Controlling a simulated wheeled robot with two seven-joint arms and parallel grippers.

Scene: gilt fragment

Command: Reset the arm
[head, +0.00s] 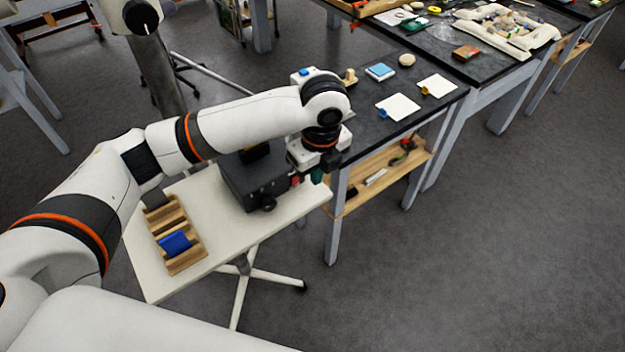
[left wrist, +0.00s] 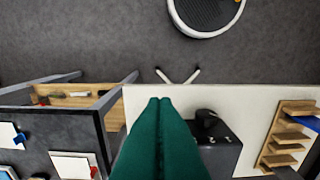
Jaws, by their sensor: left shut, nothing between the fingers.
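My left arm reaches in from the left in the head view, over a small white table (head: 140,262). My left gripper (head: 318,176) hangs at its end, beside a black box-shaped device (head: 250,183) and near the table's right edge. In the left wrist view the green fingers of the left gripper (left wrist: 160,102) lie together, with nothing seen between them. The black device shows partly behind them (left wrist: 222,140). My right gripper is not in view.
A wooden rack (head: 190,254) with a blue piece (head: 175,243) stands on the white table. A dark workbench (head: 440,95) beside it carries white cards (head: 398,106), a blue-topped block (head: 380,71) and small items. A wooden shelf (head: 350,202) sits below. Floor at right is clear.

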